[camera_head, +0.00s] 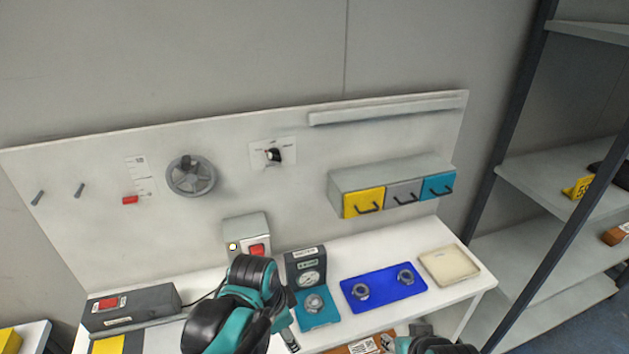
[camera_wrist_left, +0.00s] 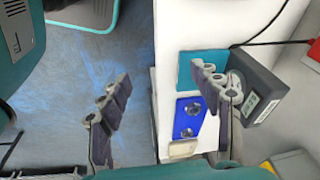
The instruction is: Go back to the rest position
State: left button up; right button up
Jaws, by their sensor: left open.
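My left arm (camera_head: 240,305), teal and black, rises at the front of the white workbench (camera_head: 318,250) in the head view. Its fingers are not clear there. In the left wrist view my left gripper (camera_wrist_left: 165,95) has its two dark fingers spread wide apart with nothing between them. The left finger is over the floor.
The gauge box (camera_head: 306,265), teal pad (camera_head: 330,316), blue tray (camera_head: 382,299) with two metal nuts, and cream tray (camera_head: 449,266) stand on the bench. An orange-brown box with a label (camera_head: 352,349) is at its front. A shelf rack (camera_head: 560,180) stands right. Open floor (camera_wrist_left: 85,75) lies beside the bench.

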pick_arm(q)
jog(key=s+a+f+n+t+b, duration=0.1)
jog(key=s+a+n+t+b, duration=0.1)
jog(key=a+n, duration=0.3)
jog(key=s+a+f+n+t+y+b, duration=0.1)
jog(key=s+a+f+n+t+b, duration=0.1)
jog(key=a+n, duration=0.4)
jog(key=shift+a+f+n+t+b, duration=0.25)
jog(key=shift+n+t+b, duration=0.3)
jog(key=shift+b, duration=0.2)
